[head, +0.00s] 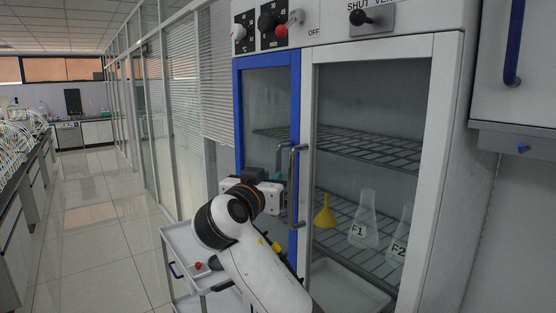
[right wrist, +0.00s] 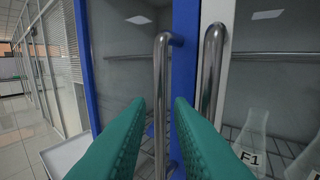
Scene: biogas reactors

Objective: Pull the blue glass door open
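The blue-framed glass door (head: 296,95) is the left door of the cabinet and looks closed. It also shows in the right wrist view (right wrist: 88,60). Its vertical metal handle (right wrist: 160,75) stands in the gap between my right gripper's teal fingers (right wrist: 162,103), which are apart. I see space on both sides of the bar, so the gripper is open and not clamped on it. In the head view my right gripper (head: 276,182) is at the handle (head: 281,158), its fingers mostly hidden. My left gripper is not in view.
The white-framed right door (head: 308,90) has its own handle (head: 295,185) close beside, partly behind my right finger in the wrist view. Behind its glass are a yellow funnel (head: 325,214) and flasks (head: 364,220). A white cart (head: 180,236) stands at lower left. The floor (head: 100,220) beyond is clear.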

